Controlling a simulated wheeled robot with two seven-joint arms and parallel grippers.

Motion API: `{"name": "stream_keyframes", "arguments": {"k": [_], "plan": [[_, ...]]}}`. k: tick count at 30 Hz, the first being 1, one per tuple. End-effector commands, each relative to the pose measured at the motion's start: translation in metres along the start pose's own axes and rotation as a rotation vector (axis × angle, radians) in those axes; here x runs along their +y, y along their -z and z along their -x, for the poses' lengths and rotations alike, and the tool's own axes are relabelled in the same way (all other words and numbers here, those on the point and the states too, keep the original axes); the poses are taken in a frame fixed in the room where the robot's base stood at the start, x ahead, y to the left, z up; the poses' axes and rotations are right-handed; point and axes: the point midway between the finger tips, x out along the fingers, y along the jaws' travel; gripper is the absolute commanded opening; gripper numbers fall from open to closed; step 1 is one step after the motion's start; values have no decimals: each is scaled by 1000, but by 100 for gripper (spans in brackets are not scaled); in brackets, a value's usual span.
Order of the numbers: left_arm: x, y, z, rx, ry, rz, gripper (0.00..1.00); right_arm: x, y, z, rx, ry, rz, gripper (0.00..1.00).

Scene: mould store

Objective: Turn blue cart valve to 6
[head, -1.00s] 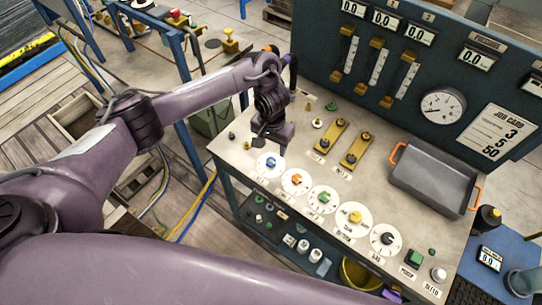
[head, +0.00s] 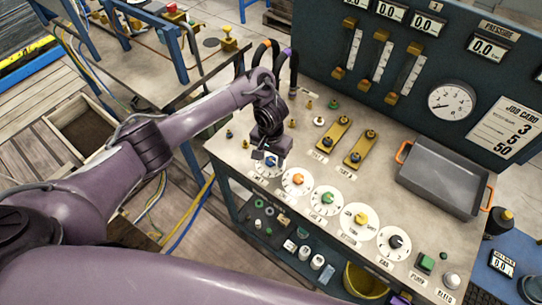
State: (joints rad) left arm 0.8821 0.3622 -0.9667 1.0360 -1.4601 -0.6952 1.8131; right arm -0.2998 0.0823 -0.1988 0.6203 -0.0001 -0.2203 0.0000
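The blue valve knob (head: 271,161) sits on a white round dial (head: 259,170) at the left end of a row of dials on the cart's bench top. My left gripper (head: 268,157) points down right at this knob and hides part of the knob and its dial. Its fingers are small and dark here, so I cannot tell whether they are open or closed on the knob. The dial's numbers are too small to read. My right gripper is not in view.
Orange (head: 297,180), green (head: 327,198), yellow (head: 361,219) and black (head: 395,242) knobs continue the row to the right. A grey tray (head: 442,180) stands at the right. Behind rise a gauge panel (head: 400,60) and a job card (head: 505,128) reading 3, 5, 50.

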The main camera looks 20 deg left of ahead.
Motion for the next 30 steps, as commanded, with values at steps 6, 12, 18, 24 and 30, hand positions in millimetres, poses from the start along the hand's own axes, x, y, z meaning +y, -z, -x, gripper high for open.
{"name": "stream_keyframes", "arguments": {"k": [6,12,18,24,30], "plan": [[0,0,0,0,0,0,17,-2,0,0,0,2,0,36],[0,0,0,0,0,-2,7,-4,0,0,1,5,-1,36],[0,0,1,0,0,-41,7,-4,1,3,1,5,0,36],[0,0,2,-1,1,-154,7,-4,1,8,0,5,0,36],[0,0,2,-1,1,-326,7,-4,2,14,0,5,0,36]]}}
